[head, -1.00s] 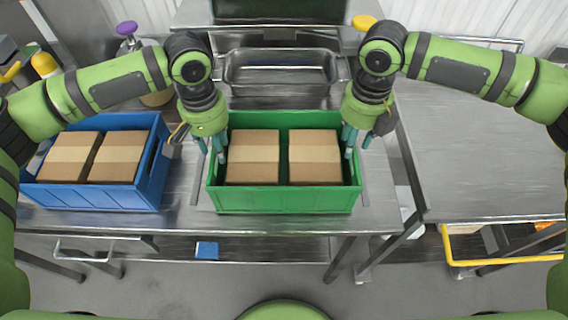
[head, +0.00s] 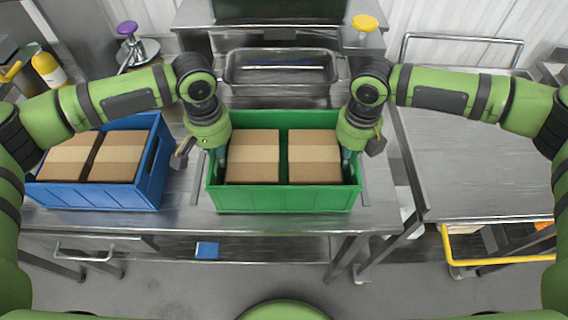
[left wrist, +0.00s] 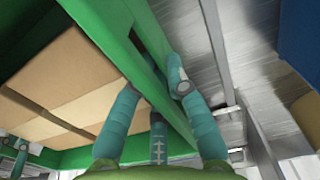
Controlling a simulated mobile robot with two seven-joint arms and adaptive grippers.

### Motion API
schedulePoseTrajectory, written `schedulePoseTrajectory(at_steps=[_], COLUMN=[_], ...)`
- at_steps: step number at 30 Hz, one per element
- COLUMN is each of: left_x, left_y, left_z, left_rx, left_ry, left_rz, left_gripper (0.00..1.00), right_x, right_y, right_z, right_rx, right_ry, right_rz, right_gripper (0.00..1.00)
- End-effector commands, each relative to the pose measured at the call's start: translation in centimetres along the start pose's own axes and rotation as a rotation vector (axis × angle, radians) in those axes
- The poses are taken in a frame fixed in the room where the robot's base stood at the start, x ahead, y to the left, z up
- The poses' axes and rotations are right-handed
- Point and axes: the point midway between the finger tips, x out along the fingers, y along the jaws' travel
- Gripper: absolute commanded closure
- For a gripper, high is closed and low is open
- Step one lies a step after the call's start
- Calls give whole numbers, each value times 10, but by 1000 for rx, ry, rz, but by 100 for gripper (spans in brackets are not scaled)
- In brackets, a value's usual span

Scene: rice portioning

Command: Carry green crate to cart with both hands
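The green crate (head: 285,199) stands on the steel table, holding two cardboard boxes (head: 252,158). My left gripper (head: 222,160) is at the crate's left wall. In the left wrist view its spread fingers (left wrist: 158,100) straddle the green wall (left wrist: 128,62), with fingers on both sides; firm contact is not clear. My right gripper (head: 347,160) is down at the crate's right wall; its fingers are mostly hidden, so its opening cannot be judged. The cart (head: 480,150), with a flat grey top and a yellow bar low at its front, stands to the right of the table.
A blue crate (head: 95,197) with two boxes stands left of the green crate. A metal tray (head: 280,92) lies behind it. The steel table (head: 300,222) ends right of the green crate, with a narrow gap before the cart. The cart's top is clear.

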Motion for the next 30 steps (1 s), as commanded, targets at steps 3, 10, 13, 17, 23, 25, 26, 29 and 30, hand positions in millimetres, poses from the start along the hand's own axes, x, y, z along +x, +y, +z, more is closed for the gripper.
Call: schedulePoseTrajectory(at_steps=[3,10,13,17,23,25,26,29,30], left_x=[0,-2,-6,-14,-33,-40,-42,-49,-50], left_y=[-1,-1,-1,-1,-2,-2,-2,-2,-2], left_z=[0,-1,-1,-1,-1,-1,-1,-1,-1], left_rx=[-2,-2,-2,-3,-3,-3,-3,-3,-3], left_ry=[-1,1,1,1,1,1,1,1,1], left_rz=[-2,-1,-1,-1,-2,-2,-2,-3,-3], left_gripper=[100,100,100,100,100,100,100,100,100], right_x=[0,-2,-6,-14,-33,-40,-42,-49,-50], right_y=[-1,-1,-1,-2,-2,-2,-2,-2,-2], right_z=[0,1,1,1,1,1,1,1,1], right_rx=[2,2,3,3,3,4,4,4,4], right_ry=[0,-2,-3,-3,-3,-2,-2,-2,-2], right_rz=[-3,-2,-2,-3,-3,-3,-4,-4,-4], right_gripper=[100,100,100,100,100,100,100,100,100])
